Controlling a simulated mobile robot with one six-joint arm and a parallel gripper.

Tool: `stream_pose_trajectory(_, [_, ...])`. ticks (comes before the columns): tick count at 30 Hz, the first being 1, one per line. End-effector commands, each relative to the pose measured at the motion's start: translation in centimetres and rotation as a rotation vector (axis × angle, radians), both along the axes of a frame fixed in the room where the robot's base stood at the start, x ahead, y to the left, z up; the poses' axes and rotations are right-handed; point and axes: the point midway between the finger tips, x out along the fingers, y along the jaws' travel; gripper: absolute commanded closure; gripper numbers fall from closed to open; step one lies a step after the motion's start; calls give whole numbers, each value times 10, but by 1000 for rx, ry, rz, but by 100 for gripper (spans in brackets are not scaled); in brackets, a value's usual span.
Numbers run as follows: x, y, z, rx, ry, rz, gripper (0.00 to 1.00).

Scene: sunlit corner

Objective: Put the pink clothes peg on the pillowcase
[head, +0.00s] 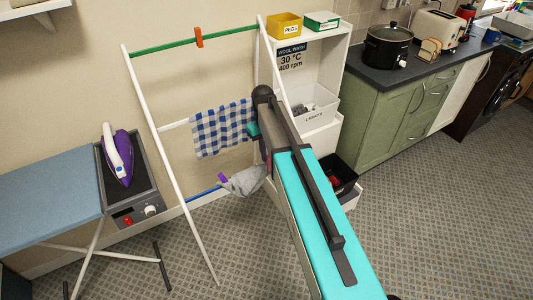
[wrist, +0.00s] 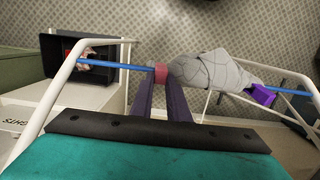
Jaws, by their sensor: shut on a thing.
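The pink clothes peg (wrist: 161,74) is between the fingertips of my gripper (wrist: 163,86) in the wrist view. It sits at the blue rail, right against the edge of the grey pillowcase (wrist: 203,71); I cannot tell whether it grips the cloth. The pillowcase hangs over the blue rail, with a purple peg (wrist: 263,95) at its other end. In the head view the pillowcase (head: 245,181) and purple peg (head: 222,178) show low on the airer. My arm hides the pink peg and my fingertips there.
The white airer (head: 165,150) leans at the wall, with an orange peg (head: 198,38) on its green rail and a checked cloth (head: 222,128) on its middle rail. A dark crate (wrist: 75,55) and white shelf unit (head: 318,70) stand close by. An ironing board (head: 45,190) is left.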

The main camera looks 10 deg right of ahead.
Motion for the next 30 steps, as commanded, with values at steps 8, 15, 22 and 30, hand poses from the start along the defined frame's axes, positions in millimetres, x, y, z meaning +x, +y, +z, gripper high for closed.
stream_pose_trajectory(8, [0,0,-4,0,0,0,98])
stream_pose_trajectory(15, [0,0,-7,0,0,0,98])
stream_pose_trajectory(22, [0,0,-9,0,0,0,98])
stream_pose_trajectory(30, [0,0,-9,0,0,0,82])
